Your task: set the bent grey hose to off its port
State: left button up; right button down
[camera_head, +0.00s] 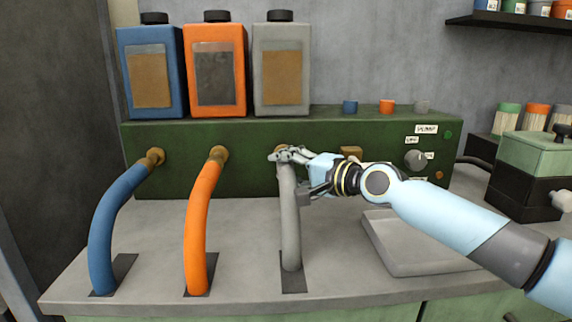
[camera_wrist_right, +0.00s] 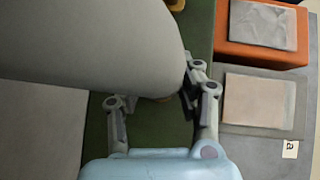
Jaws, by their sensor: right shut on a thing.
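The bent grey hose (camera_head: 290,225) rises from a dark pad on the counter to the rightmost of three brass ports (camera_head: 281,150) on the green panel. Its upper end is at or close to that port; the gripper hides whether it is seated. My right gripper (camera_head: 287,160) is shut on the grey hose near its top end. In the right wrist view the hose (camera_wrist_right: 90,45) fills the upper left, and the gripper fingers (camera_wrist_right: 155,100) lie on either side of its end. My left gripper is in neither view.
A blue hose (camera_head: 118,215) and an orange hose (camera_head: 200,220) run to the other ports. Blue (camera_head: 152,70), orange (camera_head: 215,70) and grey (camera_head: 282,70) bottles stand on the green box (camera_head: 240,180). A grey tray (camera_head: 415,245) lies right of the grey hose. The front counter between hoses is clear.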

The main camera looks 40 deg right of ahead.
aim_at(293, 177)
jog(key=s+a+p, duration=0.1)
jog(key=s, duration=0.1)
jog(key=s+a+p, duration=0.1)
jog(key=s, duration=0.1)
jog(key=shift+a+p, duration=0.2)
jog(key=shift+p, duration=0.1)
jog(key=shift+f, duration=0.3)
jog(key=c, duration=1.2)
grip_release()
jog(key=shift+s, duration=0.1)
jog(key=o, duration=0.3)
jog(key=shift+s+a+r, duration=0.1)
jog(key=shift+r, duration=0.1)
jog(key=shift+r, duration=0.1)
